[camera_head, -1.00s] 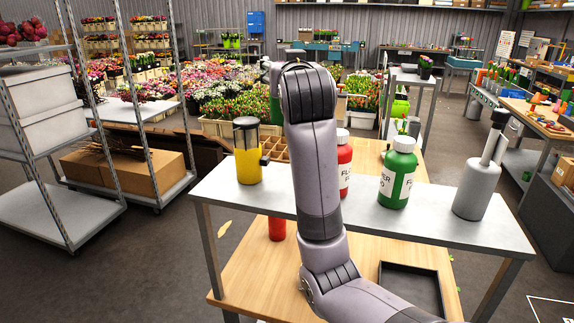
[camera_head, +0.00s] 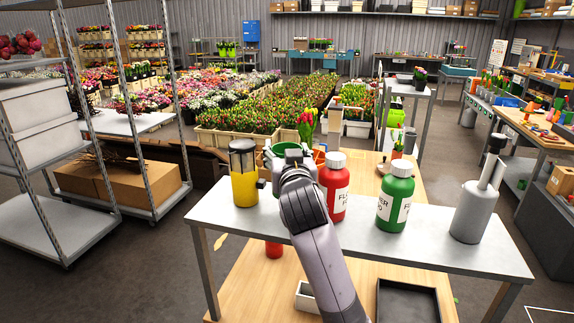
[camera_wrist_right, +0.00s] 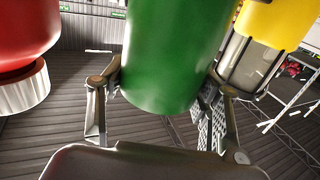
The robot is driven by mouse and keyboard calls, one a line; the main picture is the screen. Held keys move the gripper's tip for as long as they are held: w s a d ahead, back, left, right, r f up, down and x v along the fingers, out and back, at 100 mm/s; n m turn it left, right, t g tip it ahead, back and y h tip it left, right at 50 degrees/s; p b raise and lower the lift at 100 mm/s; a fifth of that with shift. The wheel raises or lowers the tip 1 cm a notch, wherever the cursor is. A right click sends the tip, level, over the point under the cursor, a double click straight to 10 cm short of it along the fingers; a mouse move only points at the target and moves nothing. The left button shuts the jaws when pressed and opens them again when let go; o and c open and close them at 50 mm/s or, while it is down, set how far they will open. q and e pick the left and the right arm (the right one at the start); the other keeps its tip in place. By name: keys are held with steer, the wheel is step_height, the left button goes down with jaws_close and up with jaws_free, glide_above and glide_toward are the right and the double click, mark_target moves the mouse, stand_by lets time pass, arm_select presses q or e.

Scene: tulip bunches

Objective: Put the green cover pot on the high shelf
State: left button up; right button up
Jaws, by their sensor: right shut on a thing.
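The green cover pot (camera_head: 288,148) shows its rim behind my right wrist, between the yellow flask and a red bottle. It fills the middle of the right wrist view (camera_wrist_right: 175,50). My right gripper (camera_wrist_right: 160,100) is shut on the pot, with a finger on each side of it; in the head view my wrist hides the fingers. The high shelf (camera_head: 345,245) is the grey board on legs above the wooden table. The pot is at this board, but I cannot tell whether its base touches. My left gripper is not in view.
The yellow flask (camera_head: 244,175) stands close left of the pot, and the red bottle (camera_head: 334,187) close right. A green bottle (camera_head: 396,195) and a grey sprayer (camera_head: 474,205) stand further right. A black tray (camera_head: 408,302) and a white box (camera_head: 307,297) lie below.

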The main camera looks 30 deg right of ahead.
steer(key=shift+f, duration=0.45)
step_height(320, 180, down, 3)
steer(key=shift+r, duration=0.2)
steer(key=shift+f, duration=0.25)
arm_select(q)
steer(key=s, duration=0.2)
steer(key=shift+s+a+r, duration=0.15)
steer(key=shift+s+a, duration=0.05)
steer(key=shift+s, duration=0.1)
arm_select(e)
steer(key=shift+f, duration=0.1)
steer(key=o, duration=1.6)
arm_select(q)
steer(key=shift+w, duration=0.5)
